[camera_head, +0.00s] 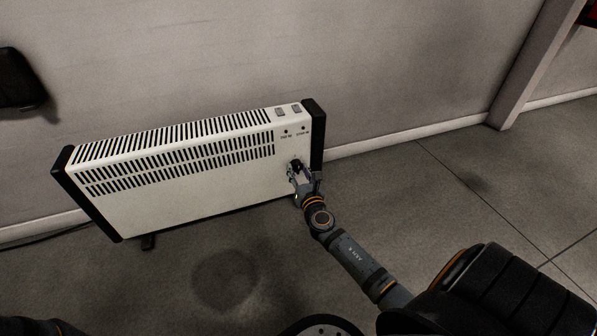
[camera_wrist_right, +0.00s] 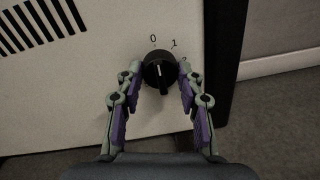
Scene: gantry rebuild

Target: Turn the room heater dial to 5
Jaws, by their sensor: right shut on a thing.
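The white room heater (camera_head: 190,195) with black end caps stands against the wall; its front panel (camera_wrist_right: 60,110) fills the left of the right wrist view. Its black dial (camera_head: 297,163) is near the right end and shows in the right wrist view (camera_wrist_right: 159,64). Marks 0, 1 and a partly covered 2 are printed around the dial's top and right. The dial's white line is near vertical, roughly toward 0. My right gripper (camera_head: 299,173) is shut on the dial, a finger on each side, also in the right wrist view (camera_wrist_right: 160,76). My left gripper is out of view.
Two switches (camera_head: 287,110) sit on the heater's top right, above two small lamps. A dark object (camera_head: 20,78) is on the wall at left. A wall post (camera_head: 520,70) stands at right. The grey floor (camera_head: 450,190) right of the heater is clear.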

